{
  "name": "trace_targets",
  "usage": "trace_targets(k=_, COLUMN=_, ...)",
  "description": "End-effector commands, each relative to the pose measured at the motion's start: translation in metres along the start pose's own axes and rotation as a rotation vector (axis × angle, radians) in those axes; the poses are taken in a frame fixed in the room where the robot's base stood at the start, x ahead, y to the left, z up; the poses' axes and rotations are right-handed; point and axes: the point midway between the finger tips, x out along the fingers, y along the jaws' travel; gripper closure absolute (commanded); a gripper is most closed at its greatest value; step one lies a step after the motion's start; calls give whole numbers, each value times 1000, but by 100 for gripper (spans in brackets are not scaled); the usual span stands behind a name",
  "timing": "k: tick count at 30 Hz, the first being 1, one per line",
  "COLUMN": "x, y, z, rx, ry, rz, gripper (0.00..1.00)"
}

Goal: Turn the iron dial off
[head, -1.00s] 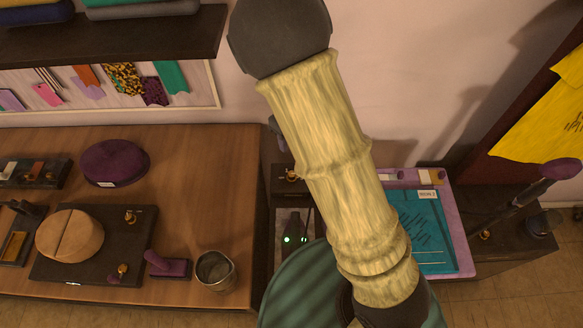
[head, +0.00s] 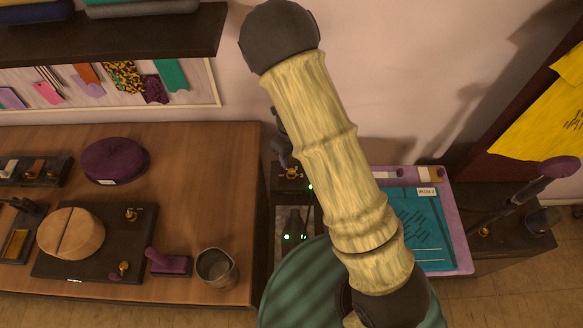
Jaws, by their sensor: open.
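A brass knob (head: 292,173), which looks like the dial, sits on a small dark box between the wooden table and the purple-edged mat. My gripper (head: 284,158) shows as a dark shape just above and left of this knob, partly hidden behind my yellow arm. It looks open, with nothing visible in it; whether it touches the knob cannot be told. Below the box, a dark unit (head: 294,222) shows lit green lights. Another green light (head: 310,187) shows beside the arm. No label or dial position can be read.
The wooden table (head: 215,150) holds a purple cushion (head: 112,160), a dark board (head: 50,262) with a tan round block (head: 70,233), and a metal cup (head: 216,267). At right lie a teal sheet (head: 425,235) and a dark cabinet (head: 510,245). A shelf (head: 110,35) overhangs the upper left.

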Motion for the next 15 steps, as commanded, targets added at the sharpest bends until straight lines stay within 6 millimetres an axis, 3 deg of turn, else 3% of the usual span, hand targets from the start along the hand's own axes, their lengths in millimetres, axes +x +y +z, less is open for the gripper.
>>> trace_targets(k=9, x=55, y=0, z=-1, rx=2, ry=2, rz=2, gripper=54)
trace_targets(k=15, x=76, y=0, z=0, rx=0, ry=1, rz=1, gripper=54)
